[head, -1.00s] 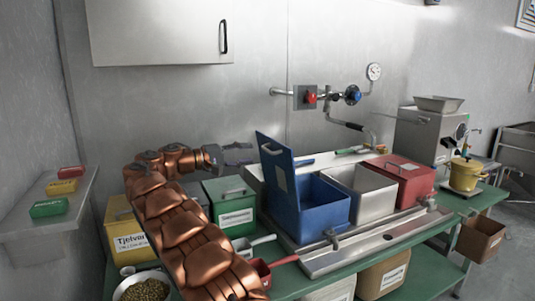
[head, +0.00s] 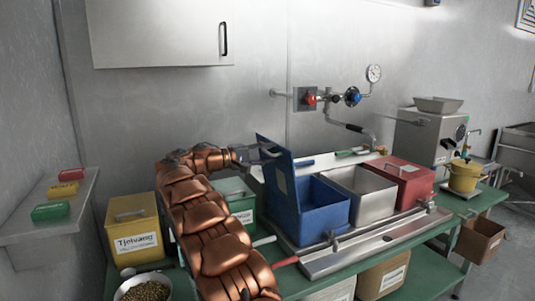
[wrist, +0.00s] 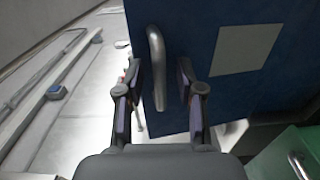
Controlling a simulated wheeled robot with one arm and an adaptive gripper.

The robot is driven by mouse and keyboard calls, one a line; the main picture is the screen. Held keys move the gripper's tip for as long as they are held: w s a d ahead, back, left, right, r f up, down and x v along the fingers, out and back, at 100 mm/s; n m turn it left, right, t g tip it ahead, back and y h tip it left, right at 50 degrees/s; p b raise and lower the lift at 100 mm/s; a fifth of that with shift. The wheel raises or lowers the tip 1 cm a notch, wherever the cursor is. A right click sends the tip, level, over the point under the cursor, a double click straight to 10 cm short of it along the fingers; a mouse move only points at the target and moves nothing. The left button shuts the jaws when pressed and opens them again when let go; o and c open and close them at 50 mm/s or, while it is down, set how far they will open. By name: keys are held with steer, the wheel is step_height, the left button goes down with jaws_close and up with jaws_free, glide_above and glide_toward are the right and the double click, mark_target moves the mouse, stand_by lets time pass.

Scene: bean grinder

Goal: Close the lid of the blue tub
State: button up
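The blue tub (head: 322,212) stands in the middle of the bench, its inside showing. Its blue lid (head: 277,180) stands up, leaning slightly left, along the tub's left side. My gripper (head: 254,154) is at the lid's upper left edge, beside its metal handle. In the wrist view the lid (wrist: 205,100) fills the upper right, with a pale label on it. The lid's handle (wrist: 157,60) shows between the two spread fingertips of my gripper (wrist: 159,75). The fingers are open, with a gap on each side of the handle.
An open steel tub (head: 362,205) and a red lidded tub (head: 402,180) stand to the right. A green tub (head: 240,203) and a yellow tub (head: 133,230) stand to the left. A red-and-blue valve pipe (head: 340,97) is on the wall behind.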

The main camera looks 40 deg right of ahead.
steer(key=shift+c, duration=0.4)
jaws_close()
steer(key=shift+r, duration=0.1)
